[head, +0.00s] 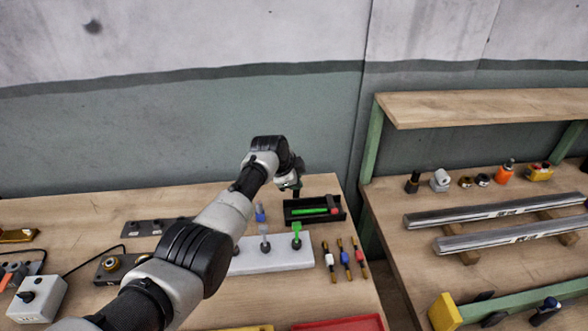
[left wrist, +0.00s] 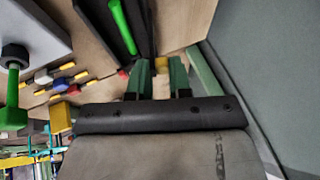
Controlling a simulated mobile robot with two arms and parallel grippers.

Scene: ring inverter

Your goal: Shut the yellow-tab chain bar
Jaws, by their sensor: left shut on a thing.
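My left gripper (head: 290,190) reaches over the back of the bench, beside the upper left corner of a black tray (head: 287,216). In the left wrist view its two green fingers (left wrist: 162,80) stand a little apart, with a small yellow tab (left wrist: 162,64) between their tips. The gripper is shut on this tab. The chain bar behind the tab is not clearly visible; my fingers and palm cover that area. In the head view the tab is hidden by the gripper. My right gripper is in neither view.
The tray holds a green rod (head: 310,211). A white block with upright levers (head: 276,259) stands in front, beside several coloured-banded pins (head: 345,258). A dark plate (head: 145,228) lies left. A second bench (head: 400,190) on the right holds two metal bars (head: 490,211).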

